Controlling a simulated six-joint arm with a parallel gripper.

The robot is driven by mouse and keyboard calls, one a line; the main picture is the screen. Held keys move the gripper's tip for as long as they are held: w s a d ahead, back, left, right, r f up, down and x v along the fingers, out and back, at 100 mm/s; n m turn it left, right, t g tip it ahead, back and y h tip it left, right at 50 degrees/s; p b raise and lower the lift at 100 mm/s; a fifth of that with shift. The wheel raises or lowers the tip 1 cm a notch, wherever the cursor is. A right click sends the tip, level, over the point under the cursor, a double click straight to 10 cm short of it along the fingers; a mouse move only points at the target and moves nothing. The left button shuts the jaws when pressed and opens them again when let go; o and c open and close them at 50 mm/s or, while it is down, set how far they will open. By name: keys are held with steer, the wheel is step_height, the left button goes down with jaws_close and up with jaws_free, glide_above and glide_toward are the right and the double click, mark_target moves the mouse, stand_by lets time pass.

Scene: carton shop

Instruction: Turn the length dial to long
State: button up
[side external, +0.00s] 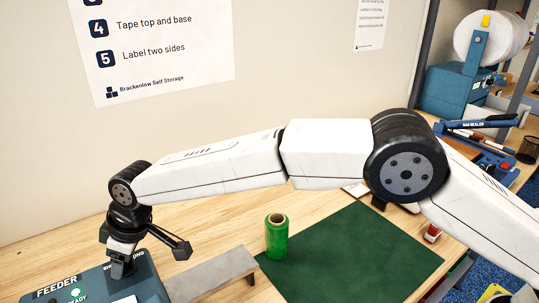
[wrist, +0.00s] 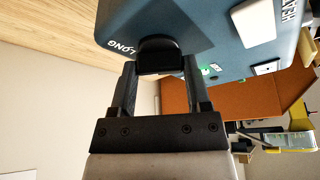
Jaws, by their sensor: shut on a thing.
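The feeder (side external: 100,285) is a blue-grey box at the bottom left of the side view, with a lit green READY light. Its top also fills the upper middle of the wrist view (wrist: 205,45). The length dial (wrist: 160,55) is a black knob on it, beside the printed word LONG. My gripper (side external: 122,268) points down onto the dial in the side view and hides most of it. In the wrist view my gripper (wrist: 159,68) has one finger on each side of the dial and is shut on it. I cannot tell which way the dial points.
A grey metal strip (side external: 212,275) lies right of the feeder. A green roll (side external: 277,236) stands by a dark green mat (side external: 350,255). A tape dispenser (side external: 470,70) and tools are at the right. Bare wood lies behind the feeder.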

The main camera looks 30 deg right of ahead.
steer(key=shift+m+t, duration=0.3)
steer(key=shift+m, duration=0.7)
steer(key=o, duration=1.3)
steer(key=shift+r, duration=0.15)
steer(key=shift+v, duration=3.8)
steer(key=shift+a, duration=0.1)
